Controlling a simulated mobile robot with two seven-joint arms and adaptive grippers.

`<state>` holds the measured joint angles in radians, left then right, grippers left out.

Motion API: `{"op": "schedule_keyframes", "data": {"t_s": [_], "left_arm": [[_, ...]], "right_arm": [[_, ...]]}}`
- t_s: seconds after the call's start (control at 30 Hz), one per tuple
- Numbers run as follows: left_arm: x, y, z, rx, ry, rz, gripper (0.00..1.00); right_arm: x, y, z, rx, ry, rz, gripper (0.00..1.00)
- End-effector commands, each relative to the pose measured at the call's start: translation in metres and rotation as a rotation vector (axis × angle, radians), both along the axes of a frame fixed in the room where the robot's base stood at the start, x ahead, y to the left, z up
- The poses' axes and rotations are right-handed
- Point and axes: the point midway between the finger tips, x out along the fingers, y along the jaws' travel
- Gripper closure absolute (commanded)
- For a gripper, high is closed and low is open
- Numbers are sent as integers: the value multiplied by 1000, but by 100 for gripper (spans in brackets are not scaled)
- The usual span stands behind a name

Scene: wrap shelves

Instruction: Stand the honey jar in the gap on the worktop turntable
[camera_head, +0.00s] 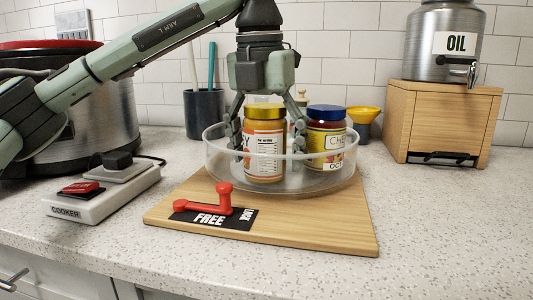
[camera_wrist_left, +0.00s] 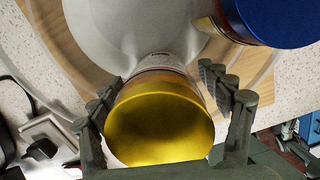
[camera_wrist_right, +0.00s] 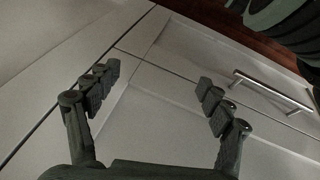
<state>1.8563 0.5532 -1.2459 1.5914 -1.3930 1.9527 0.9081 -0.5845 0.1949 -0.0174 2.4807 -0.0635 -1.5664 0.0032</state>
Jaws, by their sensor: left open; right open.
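The honey jar (camera_head: 264,148), orange-labelled with a gold lid, stands upright in the clear-walled turntable (camera_head: 222,160) on a wooden board. My left gripper (camera_head: 268,130) is open above it, its fingers down on both sides of the jar. In the left wrist view the gold lid (camera_wrist_left: 160,120) lies between the open fingers (camera_wrist_left: 172,95), with a small space at the right finger. A blue-lidded jar (camera_head: 326,140) stands to the right in the turntable, and a third, mostly hidden container is behind. My right gripper (camera_wrist_right: 155,100) is open and empty in front of cabinet doors.
A red lever (camera_head: 222,198) sits on the board by a FREE/LOCK plate (camera_head: 210,218), its arm over the FREE side. A cooker switch box (camera_head: 100,195) and large pot are left. A wooden box (camera_head: 442,120) with an oil dispenser (camera_head: 444,40) is right. Worktop right of the board is clear.

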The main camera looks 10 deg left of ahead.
Motion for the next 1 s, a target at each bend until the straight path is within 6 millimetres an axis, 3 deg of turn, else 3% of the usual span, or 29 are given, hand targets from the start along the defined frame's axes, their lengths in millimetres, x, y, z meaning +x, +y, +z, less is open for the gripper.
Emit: {"op": "schedule_keyframes", "data": {"t_s": [0.17,0.5,0.7,1.0], "left_arm": [[-3,0,34,-2,-6,1,22],[-11,3,102,0,-4,1,22],[-13,3,116,0,-1,-1,22],[-14,3,116,-1,-1,-1,22]], "right_arm": [[-4,-4,1,-5,19,-10,20],[10,-4,-39,12,43,-4,20],[13,-3,-51,17,47,-2,20],[13,-3,-52,18,47,-2,20]]}}
